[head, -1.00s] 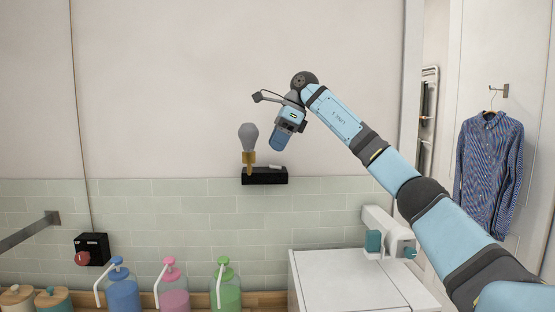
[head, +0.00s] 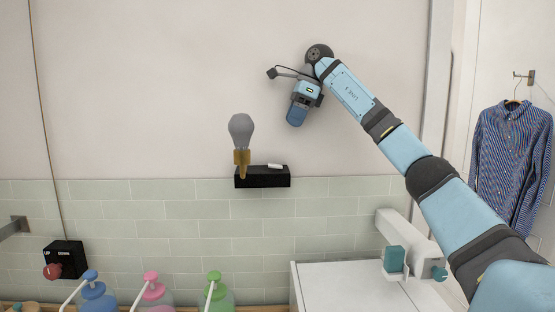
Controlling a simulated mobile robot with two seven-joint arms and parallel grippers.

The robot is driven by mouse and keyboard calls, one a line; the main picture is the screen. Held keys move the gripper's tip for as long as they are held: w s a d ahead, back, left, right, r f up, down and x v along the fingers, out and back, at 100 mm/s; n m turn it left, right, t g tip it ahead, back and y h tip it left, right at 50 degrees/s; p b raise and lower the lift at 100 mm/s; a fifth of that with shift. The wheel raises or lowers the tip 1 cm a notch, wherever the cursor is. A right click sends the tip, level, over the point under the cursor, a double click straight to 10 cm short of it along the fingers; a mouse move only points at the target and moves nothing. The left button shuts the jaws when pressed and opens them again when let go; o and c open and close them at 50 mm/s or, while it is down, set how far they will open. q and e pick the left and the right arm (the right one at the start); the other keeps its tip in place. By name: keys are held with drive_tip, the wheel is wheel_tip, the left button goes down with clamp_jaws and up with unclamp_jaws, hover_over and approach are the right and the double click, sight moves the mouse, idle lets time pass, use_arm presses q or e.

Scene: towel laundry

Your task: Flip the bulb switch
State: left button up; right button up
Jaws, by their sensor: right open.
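A grey bulb (head: 241,130) in a brass-coloured holder stands upright at the left end of a black box (head: 262,177) on the wall. A small white rocker, seemingly the bulb switch (head: 275,166), lies on top of the box, right of the bulb. My right gripper (head: 297,116) is up and to the right of the bulb in the picture, apart from box and switch. Its jaws are open, with nothing seen in them; the fingertips are hard to make out. My left gripper is out of view.
A black control box with a red knob (head: 52,271) is at lower left. Blue, pink and green pump bottles (head: 214,291) stand below. A white appliance (head: 345,285) is at lower right; a blue shirt (head: 510,165) hangs at right. The wall around the bulb is clear.

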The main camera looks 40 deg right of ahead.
sight(275, 165)
drive_tip(key=p+x, duration=0.1)
drive_tip(key=x, duration=1)
drive_tip(key=shift+w+f+p, duration=0.1)
drive_tip(key=shift+f+p, duration=0.2)
drive_tip(key=shift+f, duration=0.1)
drive_tip(key=shift+w+f, duration=0.15)
drive_tip(key=shift+f, duration=0.2)
